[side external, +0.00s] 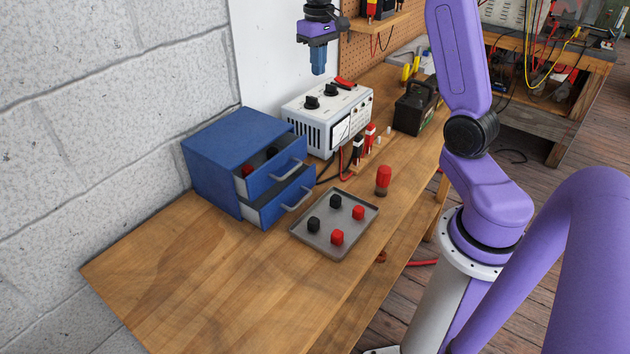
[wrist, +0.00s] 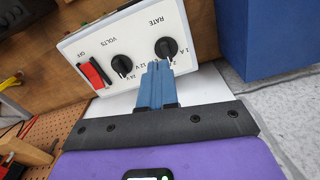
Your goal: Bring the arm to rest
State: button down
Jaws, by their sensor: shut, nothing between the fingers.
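My gripper (side external: 318,68) hangs in the air at the top of the side external view, pointing down. Its blue fingers are together and empty. It is above and behind the white charger box (side external: 330,112) as this view shows it, clear of it. In the wrist view the shut fingers (wrist: 157,68) show in front of the charger's panel (wrist: 140,35), which has two black knobs and a red switch. My purple arm stands at the right of the side external view.
A blue drawer cabinet (side external: 225,150) has both drawers partly open, dark and red pieces in the upper one. A grey tray (side external: 322,248) holds two black and two red caps. A red-topped part (side external: 383,180) and a black battery (side external: 415,108) stand nearby. The bench's (side external: 180,290) near left is clear.

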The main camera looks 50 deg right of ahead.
jog(key=s+a+f+n, duration=0.1)
jog(key=s+a+n, duration=0.4)
jog(key=a, duration=0.5)
jog(key=s+a+n, duration=0.2)
jog(key=s+a, duration=0.6)
jog(key=a, duration=0.1)
jog(key=s+a+f+n, duration=0.1)
jog(key=s+f+n, duration=0.1)
jog(key=s, duration=0.7)
jog(key=s+a+f+n, duration=0.1)
jog(key=s+f+n, duration=0.1)
jog(key=s+n, duration=0.3)
jog(key=s, duration=0.4)
jog(key=shift+s+a+f+n, duration=0.25)
jog(key=shift+s+a+n, duration=0.05)
jog(key=shift+s+a, duration=0.05)
